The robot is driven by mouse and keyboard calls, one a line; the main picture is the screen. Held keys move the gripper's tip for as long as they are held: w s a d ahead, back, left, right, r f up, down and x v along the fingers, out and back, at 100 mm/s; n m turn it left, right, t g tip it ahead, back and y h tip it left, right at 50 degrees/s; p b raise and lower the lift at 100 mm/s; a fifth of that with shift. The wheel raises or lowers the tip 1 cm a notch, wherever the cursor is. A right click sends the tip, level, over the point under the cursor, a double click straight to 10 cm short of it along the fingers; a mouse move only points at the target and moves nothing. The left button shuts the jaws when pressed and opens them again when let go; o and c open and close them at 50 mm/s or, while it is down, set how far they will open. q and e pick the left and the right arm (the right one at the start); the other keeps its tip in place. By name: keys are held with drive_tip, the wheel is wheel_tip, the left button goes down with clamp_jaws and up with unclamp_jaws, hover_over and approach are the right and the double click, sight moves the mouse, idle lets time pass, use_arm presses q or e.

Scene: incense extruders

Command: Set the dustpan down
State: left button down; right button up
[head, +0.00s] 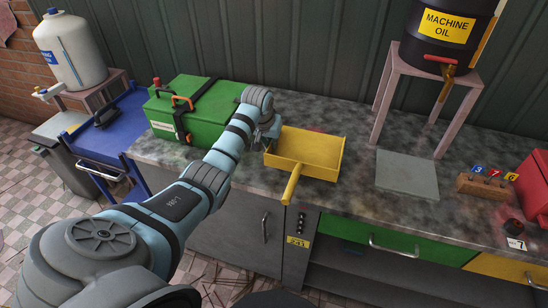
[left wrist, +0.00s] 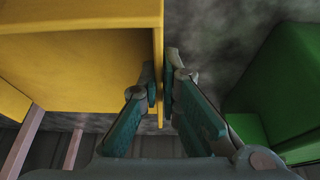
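The yellow dustpan (head: 312,150) is level at the middle of the worktop, its handle (head: 292,184) pointing forward over the front edge. I cannot tell whether it rests on the top or hangs just above it. My left gripper (head: 268,134) is at the dustpan's left side. In the left wrist view the fingers (left wrist: 159,90) are closed on both sides of the dustpan's thin side wall (left wrist: 158,45). The pan's hollow is open and looks empty. My right gripper is not in view.
A green box (head: 190,108) stands close left of my gripper. The speckled worktop (head: 350,205) is clear around the pan. To the right are a grey plate (head: 406,174), a pink stand (head: 428,72) under an oil drum (head: 445,30), and a wooden number block (head: 485,186).

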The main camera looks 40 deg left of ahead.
use_arm(q)
wheel_tip(320, 180, down, 6)
drive_tip(key=shift+r+b, duration=0.1)
drive_tip(key=shift+b, duration=0.4)
drive_tip(key=c, duration=1.8)
unclamp_jaws()
drive_tip(key=shift+r, duration=0.25)
drive_tip(key=p+v, duration=0.3)
drive_tip(key=v, duration=0.8)
drive_tip(key=shift+s+d+r, duration=0.15)
drive_tip(key=shift+s+r, duration=0.1)
drive_tip(key=shift+s, duration=0.05)
